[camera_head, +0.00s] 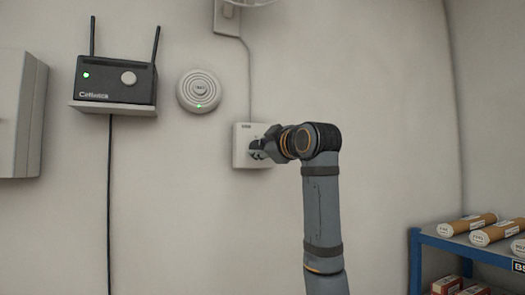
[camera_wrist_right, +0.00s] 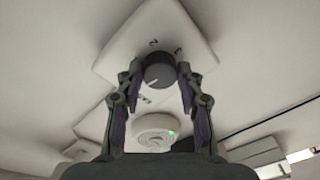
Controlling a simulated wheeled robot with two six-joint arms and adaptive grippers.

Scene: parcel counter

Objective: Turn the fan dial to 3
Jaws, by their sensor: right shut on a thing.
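The fan dial (camera_wrist_right: 159,71) is a dark round knob on a white square wall plate (camera_head: 240,150). In the right wrist view, the plate (camera_wrist_right: 190,38) shows a 2 and a 3 beyond the knob. A light pointer line on the knob points toward the lower left of that view. My right gripper (camera_head: 260,149) reaches the plate from the right. In the wrist view, its two fingers (camera_wrist_right: 160,76) are shut on the dial, one on each side. In the head view, the gripper hides most of the dial. My left gripper is not in view.
A black router (camera_head: 115,80) on a small shelf and a round white device (camera_head: 199,90) with a green light are on the wall to the left. A cable runs up from the plate to a white box (camera_head: 227,18). A blue rack (camera_head: 416,262) with tubes stands lower right.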

